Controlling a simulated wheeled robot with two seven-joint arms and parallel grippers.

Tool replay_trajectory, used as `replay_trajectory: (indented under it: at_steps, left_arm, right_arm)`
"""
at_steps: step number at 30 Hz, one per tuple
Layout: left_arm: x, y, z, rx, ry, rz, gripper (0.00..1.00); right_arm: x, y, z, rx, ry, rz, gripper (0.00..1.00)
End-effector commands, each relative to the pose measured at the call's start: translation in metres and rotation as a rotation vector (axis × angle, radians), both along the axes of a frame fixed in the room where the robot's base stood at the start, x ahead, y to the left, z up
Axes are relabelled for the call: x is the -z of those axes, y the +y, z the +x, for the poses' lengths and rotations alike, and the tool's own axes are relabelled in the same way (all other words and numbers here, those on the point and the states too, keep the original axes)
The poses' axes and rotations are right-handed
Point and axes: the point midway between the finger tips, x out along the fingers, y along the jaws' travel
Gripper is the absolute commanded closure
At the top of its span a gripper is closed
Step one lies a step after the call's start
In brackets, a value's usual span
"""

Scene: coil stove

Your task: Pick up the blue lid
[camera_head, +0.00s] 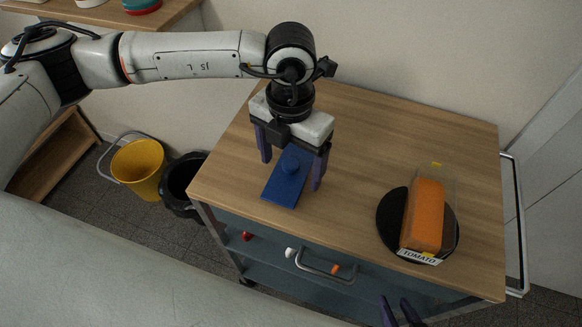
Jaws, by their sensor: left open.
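My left gripper (291,172) points down over the lid. Its two dark purple fingers are apart, one on each side of the lid, and it is open. Whether the fingers touch the lid cannot be told. My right gripper (401,312) shows only as dark fingertips at the bottom edge, in front of the cart; the fingertips look apart.
A round black plate (388,217) holds an orange block in a clear container (423,215) with a TOMATO label, at the cart's right. A yellow bucket (139,167) and a black bin (177,190) stand on the floor at left. The cart's middle is clear.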

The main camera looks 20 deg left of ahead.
Motion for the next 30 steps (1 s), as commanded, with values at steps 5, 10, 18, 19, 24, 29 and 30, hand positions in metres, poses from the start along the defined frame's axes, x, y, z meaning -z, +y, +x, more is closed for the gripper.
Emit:
replay_trajectory:
  at_steps: [5,10,18,19,24,29,30]
  left_arm:
    - [0.000,0.000,0.000,0.000,0.000,0.000,0.25]
    - [0.000,0.000,0.000,0.000,0.000,-0.001,0.54]
    - [-0.001,0.000,0.000,0.000,0.000,-0.001,0.64]
    - [-0.001,-0.001,0.000,0.000,0.000,-0.001,0.64]
    - [-0.019,-0.001,0.001,0.000,-0.004,-0.002,0.64]
    - [-0.052,-0.001,0.001,0.001,-0.005,-0.002,0.64]
    - [-0.060,-0.001,0.001,0.000,-0.003,-0.003,0.64]
  right_arm:
    - [0.000,0.000,0.000,0.000,-0.001,0.000,0.69]
    - [-0.001,0.000,0.001,0.000,-0.003,0.000,0.69]
    - [-0.001,0.000,0.002,0.000,-0.005,0.000,0.69]
    - [-0.001,0.000,0.002,0.000,-0.005,0.000,0.69]
    - [0.002,0.000,0.002,0.000,-0.006,0.001,0.69]
    - [0.006,0.000,0.002,0.000,-0.006,0.001,0.69]
    - [0.007,0.000,0.002,0.000,-0.006,0.001,0.69]
